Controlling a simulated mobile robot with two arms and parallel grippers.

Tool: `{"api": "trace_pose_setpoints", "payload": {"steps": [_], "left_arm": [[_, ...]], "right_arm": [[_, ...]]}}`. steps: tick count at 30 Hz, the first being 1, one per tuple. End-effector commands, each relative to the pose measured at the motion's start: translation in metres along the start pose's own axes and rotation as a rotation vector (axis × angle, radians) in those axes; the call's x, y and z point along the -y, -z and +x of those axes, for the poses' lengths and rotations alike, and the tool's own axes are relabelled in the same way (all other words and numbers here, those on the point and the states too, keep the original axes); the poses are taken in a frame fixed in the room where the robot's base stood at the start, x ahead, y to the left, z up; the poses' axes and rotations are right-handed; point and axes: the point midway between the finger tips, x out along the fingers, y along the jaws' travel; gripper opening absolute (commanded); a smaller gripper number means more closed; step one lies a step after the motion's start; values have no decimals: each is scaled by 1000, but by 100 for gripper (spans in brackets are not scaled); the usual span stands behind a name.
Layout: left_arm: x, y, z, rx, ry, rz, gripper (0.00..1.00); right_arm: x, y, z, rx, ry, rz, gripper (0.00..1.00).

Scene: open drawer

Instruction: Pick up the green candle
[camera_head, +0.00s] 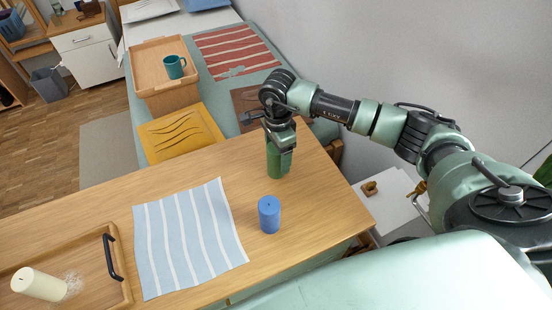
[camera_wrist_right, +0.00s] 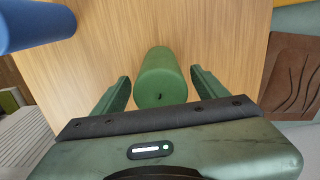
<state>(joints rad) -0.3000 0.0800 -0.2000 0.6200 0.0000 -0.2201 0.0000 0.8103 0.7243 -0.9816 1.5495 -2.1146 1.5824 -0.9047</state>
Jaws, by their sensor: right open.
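The green candle (camera_head: 272,162) stands upright on the wooden table near its far right side. It also shows in the right wrist view (camera_wrist_right: 160,76), seen from above with its wick toward me. My right gripper (camera_head: 281,150) is above and around the candle's upper part in the head view. In the right wrist view the two fingers (camera_wrist_right: 160,90) are spread, one on each side of the candle, with a gap visible on both sides. My left gripper is not in view.
A blue candle (camera_head: 269,214) stands nearby, closer to me. A striped cloth (camera_head: 187,238) lies to the left. A tray (camera_head: 117,262) with a black handle and a cream candle (camera_head: 39,284) are at the lower left. A yellow mat (camera_head: 180,132) lies beyond the table.

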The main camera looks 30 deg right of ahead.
Motion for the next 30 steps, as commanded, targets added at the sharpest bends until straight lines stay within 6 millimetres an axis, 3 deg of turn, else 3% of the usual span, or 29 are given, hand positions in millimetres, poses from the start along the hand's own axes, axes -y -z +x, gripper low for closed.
{"api": "trace_pose_setpoints", "payload": {"steps": [3, 7, 16, 24, 30], "left_arm": [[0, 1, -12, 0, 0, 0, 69], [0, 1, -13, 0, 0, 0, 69], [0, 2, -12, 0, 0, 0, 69], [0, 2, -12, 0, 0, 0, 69], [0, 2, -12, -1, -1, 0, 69]], "right_arm": [[-1, -5, 17, 1, -7, 0, 73], [0, -5, 34, 1, -3, 1, 73], [1, -4, 40, 0, -1, -1, 73], [1, -4, 40, 0, -1, 0, 0], [2, -4, 39, 1, 1, 0, 0]]}}
